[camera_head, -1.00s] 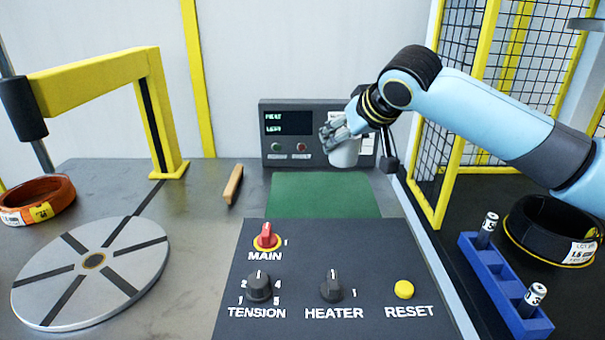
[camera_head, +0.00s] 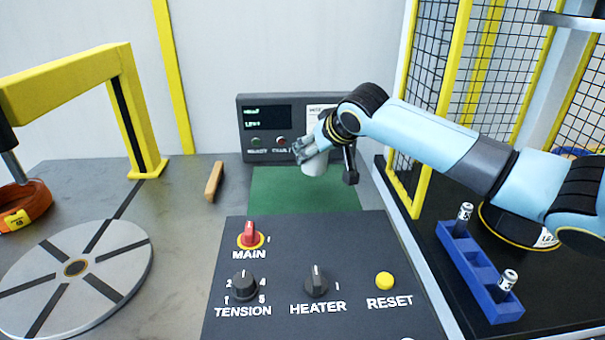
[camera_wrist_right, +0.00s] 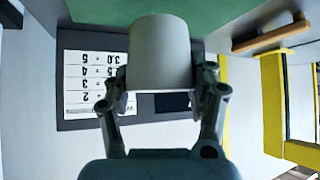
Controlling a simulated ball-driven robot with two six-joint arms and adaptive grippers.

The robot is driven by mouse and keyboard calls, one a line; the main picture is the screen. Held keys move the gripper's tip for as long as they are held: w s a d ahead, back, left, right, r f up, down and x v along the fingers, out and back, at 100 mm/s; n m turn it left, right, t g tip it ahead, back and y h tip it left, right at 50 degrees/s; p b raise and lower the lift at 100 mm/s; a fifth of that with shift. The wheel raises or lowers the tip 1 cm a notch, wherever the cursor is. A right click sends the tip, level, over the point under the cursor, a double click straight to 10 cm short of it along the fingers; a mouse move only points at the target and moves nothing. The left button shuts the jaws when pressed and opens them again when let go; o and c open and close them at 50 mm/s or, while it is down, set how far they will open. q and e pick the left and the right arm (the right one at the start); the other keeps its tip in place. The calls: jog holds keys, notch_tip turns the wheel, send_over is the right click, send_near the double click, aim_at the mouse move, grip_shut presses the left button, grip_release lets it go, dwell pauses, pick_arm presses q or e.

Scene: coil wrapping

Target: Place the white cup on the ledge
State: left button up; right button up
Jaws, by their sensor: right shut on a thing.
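The white cup (camera_head: 316,166) is held by my right gripper (camera_head: 306,152) above the green mat (camera_head: 272,205), in front of the grey display box. In the right wrist view the cup (camera_wrist_right: 160,52) sits between the two fingers of the right gripper (camera_wrist_right: 163,82), which are shut on its sides. The cup appears clear of the mat, though the exact gap is hard to judge. I cannot tell for certain which surface is the ledge. My left gripper is not in view.
The display box (camera_head: 247,148) stands behind the mat, with a dark control panel (camera_head: 340,250) in front. A wooden stick (camera_head: 214,181), a slotted disc (camera_head: 110,265) and a yellow arm frame (camera_head: 135,110) are left. A blue battery tray (camera_head: 480,277) and mesh fence (camera_head: 428,80) are right.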

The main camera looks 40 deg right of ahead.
jog(key=w+f, duration=0.1)
jog(key=w+a+f, duration=0.1)
jog(key=w, duration=0.1)
jog(key=shift+s+f, duration=0.1)
jog(key=shift+f, duration=1.8)
jog(key=shift+f, duration=0.1)
jog(key=o, duration=1.2)
jog(key=shift+c, duration=0.2)
